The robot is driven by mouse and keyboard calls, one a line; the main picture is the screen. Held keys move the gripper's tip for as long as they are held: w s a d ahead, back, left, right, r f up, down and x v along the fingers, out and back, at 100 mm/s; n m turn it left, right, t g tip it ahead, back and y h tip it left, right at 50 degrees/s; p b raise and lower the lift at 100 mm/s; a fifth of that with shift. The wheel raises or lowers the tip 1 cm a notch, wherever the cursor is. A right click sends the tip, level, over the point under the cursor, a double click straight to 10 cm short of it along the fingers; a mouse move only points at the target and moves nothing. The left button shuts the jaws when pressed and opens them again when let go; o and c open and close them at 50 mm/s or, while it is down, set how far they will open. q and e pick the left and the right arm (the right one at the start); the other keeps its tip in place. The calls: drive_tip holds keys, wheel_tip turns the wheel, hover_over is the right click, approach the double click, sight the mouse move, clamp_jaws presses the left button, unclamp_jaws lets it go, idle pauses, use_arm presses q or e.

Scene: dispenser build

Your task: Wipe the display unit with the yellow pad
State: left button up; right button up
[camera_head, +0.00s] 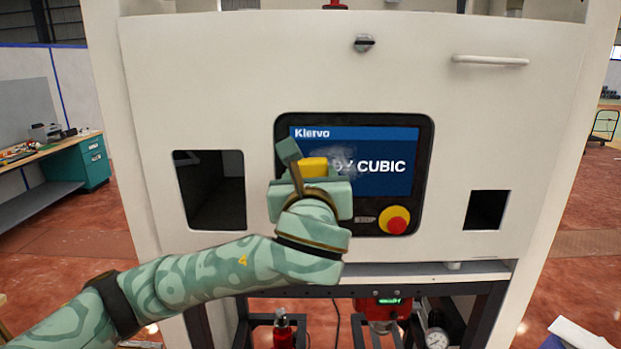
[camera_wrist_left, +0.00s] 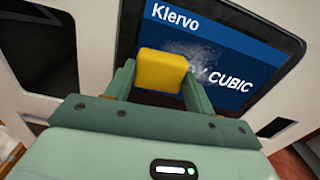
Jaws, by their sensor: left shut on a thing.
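The display unit (camera_head: 385,140) is a black-framed panel with a blue screen in the front of a white cabinet. Its screen reads "Klervo" and "CUBIC", with a pale grey smudge left of the middle. It also shows in the left wrist view (camera_wrist_left: 238,62). My left gripper (camera_head: 312,170) is shut on the yellow pad (camera_head: 313,167), in front of the lower left of the screen. In the left wrist view the pad (camera_wrist_left: 161,71) sits between both fingers, beside the smudge. I cannot tell whether it touches the screen. My right gripper is not in view.
A red button on a yellow base (camera_head: 395,220) sits below the screen. Dark openings lie left (camera_head: 211,190) and right (camera_head: 486,210) of the display. A handle (camera_head: 490,61) and a lock (camera_head: 364,42) are above. A workbench (camera_head: 60,165) stands far left.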

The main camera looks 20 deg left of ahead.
use_arm(q)
drive_tip(key=shift+x, duration=0.9)
